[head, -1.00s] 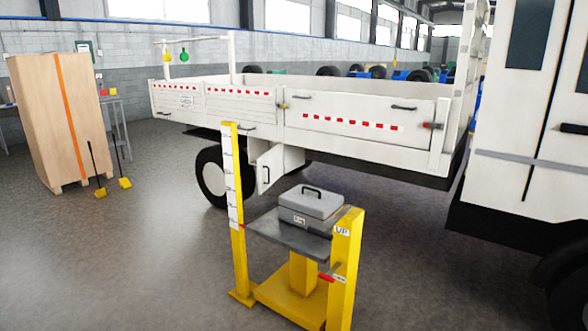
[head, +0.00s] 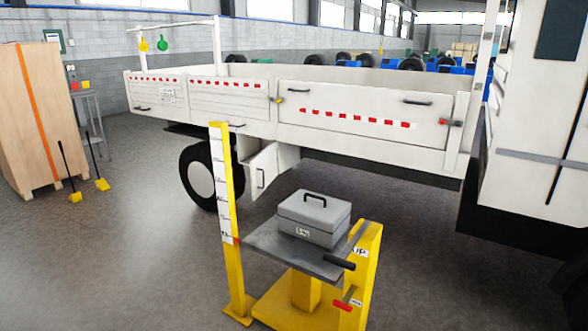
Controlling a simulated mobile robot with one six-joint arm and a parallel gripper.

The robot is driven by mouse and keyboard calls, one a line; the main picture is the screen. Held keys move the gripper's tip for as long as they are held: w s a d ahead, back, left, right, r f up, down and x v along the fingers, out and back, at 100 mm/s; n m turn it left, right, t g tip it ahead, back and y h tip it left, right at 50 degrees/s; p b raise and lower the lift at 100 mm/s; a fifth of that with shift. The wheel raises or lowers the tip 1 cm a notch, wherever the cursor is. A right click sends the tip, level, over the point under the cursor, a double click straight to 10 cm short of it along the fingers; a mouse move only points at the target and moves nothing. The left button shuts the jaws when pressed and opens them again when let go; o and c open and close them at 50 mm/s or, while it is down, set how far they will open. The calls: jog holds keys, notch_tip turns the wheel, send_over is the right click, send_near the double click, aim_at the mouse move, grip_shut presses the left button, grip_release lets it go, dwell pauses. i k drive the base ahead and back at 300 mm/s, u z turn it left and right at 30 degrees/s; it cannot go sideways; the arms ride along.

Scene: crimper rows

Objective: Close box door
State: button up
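A grey box (head: 313,217) with a black handle on its lid stands on the grey platform (head: 270,250) of a yellow lift stand. Its lid looks shut. Under the white truck bed, a white storage box (head: 285,158) has a small door (head: 261,172) with a dark vertical handle. This door stands swung outward, so it looks open. I cannot tell which box the task names. My gripper is not in view.
The yellow stand (head: 228,220) with its scale post is in front of the truck box. The truck bed (head: 350,110) spans the middle. A tall wooden crate (head: 35,115) and yellow-headed tools (head: 75,197) stand at left. Grey floor is clear at front left.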

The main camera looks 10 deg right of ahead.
aim_at(263, 167)
jog(key=z, duration=0.25)
jog(key=i, duration=1.5)
jog(key=u, duration=0.2)
jog(key=k, duration=1.35)
jog(key=u, duration=0.7)
jog(key=i, duration=1.65)
jog(key=u, duration=0.05)
